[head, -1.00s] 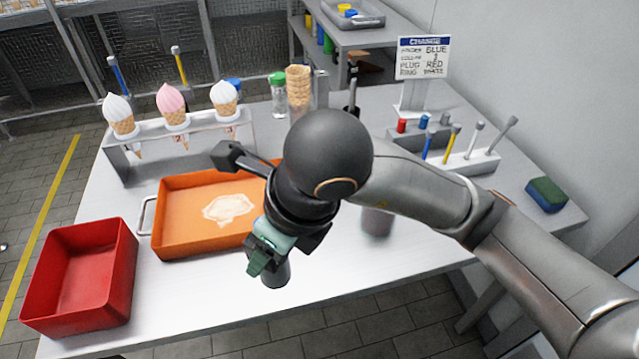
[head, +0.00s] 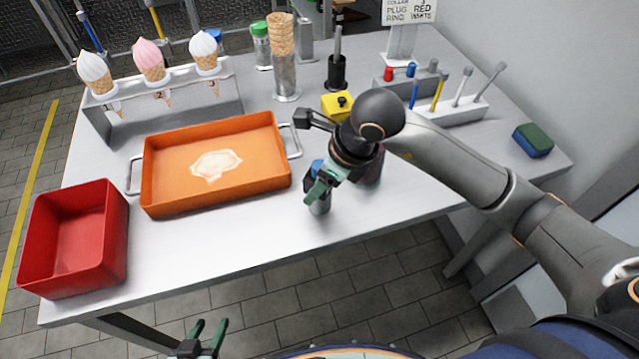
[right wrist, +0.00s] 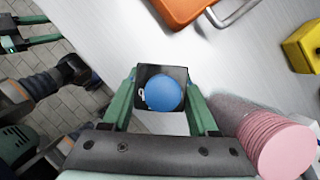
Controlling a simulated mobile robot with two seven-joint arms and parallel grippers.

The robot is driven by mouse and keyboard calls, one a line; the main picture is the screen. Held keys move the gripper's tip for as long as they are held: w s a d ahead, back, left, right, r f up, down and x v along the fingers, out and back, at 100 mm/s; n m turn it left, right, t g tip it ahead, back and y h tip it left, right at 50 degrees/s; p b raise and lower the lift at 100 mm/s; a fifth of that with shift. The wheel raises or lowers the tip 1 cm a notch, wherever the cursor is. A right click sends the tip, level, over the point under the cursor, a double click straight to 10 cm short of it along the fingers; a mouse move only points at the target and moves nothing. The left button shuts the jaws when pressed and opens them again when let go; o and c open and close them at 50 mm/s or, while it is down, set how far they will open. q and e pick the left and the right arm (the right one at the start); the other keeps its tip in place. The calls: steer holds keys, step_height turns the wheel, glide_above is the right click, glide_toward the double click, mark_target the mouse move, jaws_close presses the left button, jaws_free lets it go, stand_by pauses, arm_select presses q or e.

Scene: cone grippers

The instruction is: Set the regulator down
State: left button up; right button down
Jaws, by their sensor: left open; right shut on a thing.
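The regulator, which I take to be the blue-topped grey piece (head: 319,205), is upright in my right gripper (head: 320,188), right of the orange tray and near the table's front edge. In the right wrist view its blue dome (right wrist: 164,92), with a small white mark, sits in a dark square part between the green fingers (right wrist: 160,105). My right gripper is shut on it. I cannot tell whether its base touches the table. My left gripper (head: 205,338) is open and empty, low in front of the table; it also shows in the right wrist view (right wrist: 22,35).
The orange tray (head: 278,150) and red bin (head: 75,285) stand left. A yellow box (head: 334,103) is behind my right gripper. A tool rack (head: 450,115) and sponge (head: 533,140) are right. Bare table lies left of the gripper.

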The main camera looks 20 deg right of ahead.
steer(key=shift+f, duration=0.45)
steer(key=shift+f, duration=0.1)
steer(key=shift+c, duration=0.8)
jaws_free()
steer(key=v, duration=1.2)
steer(key=shift+p, duration=0.35)
